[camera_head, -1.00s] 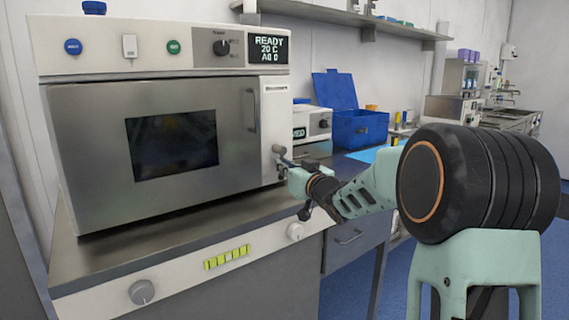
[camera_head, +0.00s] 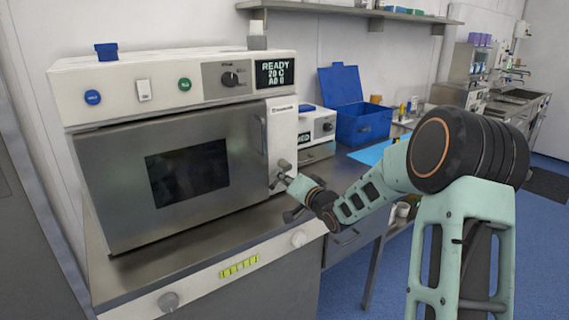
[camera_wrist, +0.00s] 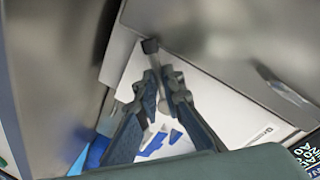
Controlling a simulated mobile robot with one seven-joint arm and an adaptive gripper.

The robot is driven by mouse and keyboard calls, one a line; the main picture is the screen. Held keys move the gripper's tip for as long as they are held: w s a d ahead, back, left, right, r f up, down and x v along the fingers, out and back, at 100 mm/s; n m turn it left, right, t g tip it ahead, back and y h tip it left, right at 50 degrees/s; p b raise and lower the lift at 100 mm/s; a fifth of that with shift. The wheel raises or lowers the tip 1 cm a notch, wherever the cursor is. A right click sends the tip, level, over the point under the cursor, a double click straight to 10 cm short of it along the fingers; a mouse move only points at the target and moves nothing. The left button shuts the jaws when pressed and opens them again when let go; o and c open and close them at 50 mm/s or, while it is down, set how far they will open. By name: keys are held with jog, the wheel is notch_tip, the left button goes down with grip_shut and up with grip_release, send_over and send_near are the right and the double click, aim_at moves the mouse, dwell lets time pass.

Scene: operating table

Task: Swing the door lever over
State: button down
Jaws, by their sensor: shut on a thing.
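The steel oven-like unit has a door (camera_head: 110,185) with a dark window and a vertical handle (camera_head: 263,135). The door looks closed or nearly so. The door lever sits low on the white panel right of the door, mostly hidden by my gripper (camera_head: 283,178) in the head view. In the wrist view the lever (camera_wrist: 150,46) shows a dark end and a thin grey rod running between my fingertips (camera_wrist: 162,85). My gripper is shut on this rod, with the dark end sticking out past the fingers.
A display reading READY (camera_head: 273,73) and a knob (camera_head: 230,79) are above the door. A blue box with an open lid (camera_head: 362,125) and a small white device (camera_head: 317,128) stand to the right. The steel counter (camera_head: 125,262) is bare in front of the door.

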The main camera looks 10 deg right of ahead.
jog(key=m+p, duration=0.1)
jog(key=p, duration=0.2)
jog(key=r+m+p, duration=0.1)
jog(key=m+p, duration=0.1)
jog(key=r+m+g+y+p, duration=0.1)
jog(key=p, duration=0.2)
jog(key=shift+s+a+p, duration=0.2)
jog(key=shift+a+p, duration=0.1)
jog(key=shift+m+p, duration=0.7)
jog(key=c, duration=2)
grip_release()
jog(key=shift+c, duration=0.2)
jog(key=v, duration=1.2)
jog(key=shift+d, duration=0.1)
